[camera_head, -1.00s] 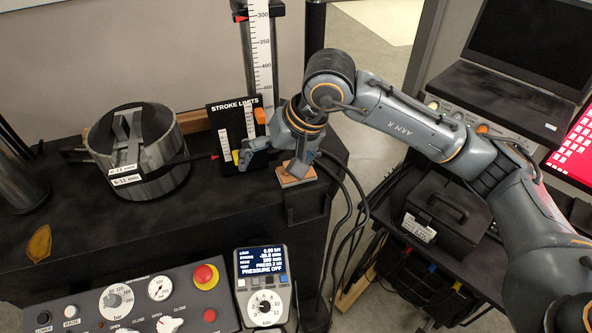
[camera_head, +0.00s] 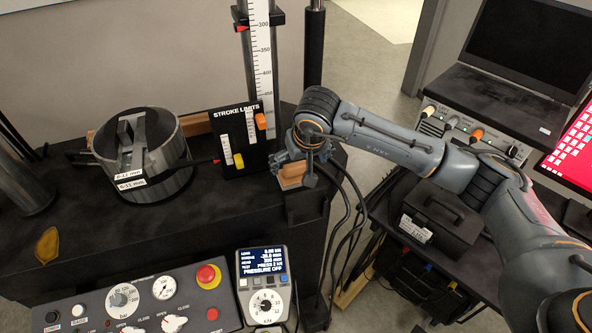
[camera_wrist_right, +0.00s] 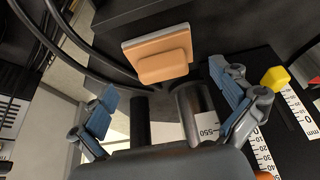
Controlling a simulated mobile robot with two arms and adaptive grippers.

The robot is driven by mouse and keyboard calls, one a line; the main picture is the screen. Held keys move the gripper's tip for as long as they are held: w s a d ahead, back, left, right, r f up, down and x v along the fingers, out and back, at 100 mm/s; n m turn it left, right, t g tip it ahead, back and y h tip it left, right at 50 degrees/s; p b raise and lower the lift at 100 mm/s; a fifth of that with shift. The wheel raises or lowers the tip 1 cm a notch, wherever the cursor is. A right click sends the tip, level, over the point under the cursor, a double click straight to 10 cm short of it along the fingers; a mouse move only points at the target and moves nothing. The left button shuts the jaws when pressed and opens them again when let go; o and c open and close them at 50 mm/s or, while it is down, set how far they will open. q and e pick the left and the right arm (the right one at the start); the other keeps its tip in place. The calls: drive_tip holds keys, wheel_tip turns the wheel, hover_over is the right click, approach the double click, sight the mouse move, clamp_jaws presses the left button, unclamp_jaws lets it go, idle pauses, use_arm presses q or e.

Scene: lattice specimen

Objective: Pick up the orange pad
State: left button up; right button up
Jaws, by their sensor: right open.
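The orange pad (camera_head: 291,174) lies at the right end of the dark bench, partly hidden by my right gripper (camera_head: 298,166). In the right wrist view the pad (camera_wrist_right: 163,60) is a tan-orange block with a grey layer behind it. My right gripper shows there with its two blue-grey fingers spread wide (camera_wrist_right: 170,100). The pad is ahead of the gap between the fingers, and no finger appears to touch it. My left gripper is not in view.
The stroke limits panel (camera_head: 222,136), with an orange and a yellow slider, stands just left of my right gripper. A metal cylinder (camera_head: 137,160) is farther left. Black cables (camera_head: 350,200) hang right of the bench corner. A control panel (camera_head: 130,305) fills the front.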

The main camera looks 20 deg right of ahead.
sight(296, 165)
drive_tip(key=shift+p+x, duration=0.55)
drive_tip(key=shift+x, duration=1.4)
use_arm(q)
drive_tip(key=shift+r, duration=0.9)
use_arm(e)
drive_tip(key=shift+w+a+r, duration=0.15)
drive_tip(key=c, duration=1.1)
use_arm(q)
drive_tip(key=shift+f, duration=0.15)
use_arm(e)
drive_tip(key=shift+r, duration=0.1)
drive_tip(key=shift+w+r+b, duration=0.1)
drive_tip(key=shift+r+b, duration=0.5)
drive_tip(key=shift+b, duration=0.05)
use_arm(q)
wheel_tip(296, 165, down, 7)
drive_tip(key=b, duration=0.5)
drive_tip(key=shift+b, duration=0.35)
use_arm(e)
drive_tip(key=shift+s+a+r, duration=1)
drive_tip(key=shift+s+r, duration=0.95)
drive_tip(key=shift+s, duration=0.2)
drive_tip(key=shift+s+a+r, duration=1.05)
drive_tip(key=shift+s+r, duration=0.85)
drive_tip(key=shift+s, duration=0.2)
drive_tip(key=shift+s+a+r, duration=1)
drive_tip(key=shift+s+r, duration=0.95)
drive_tip(key=shift+s, duration=0.2)
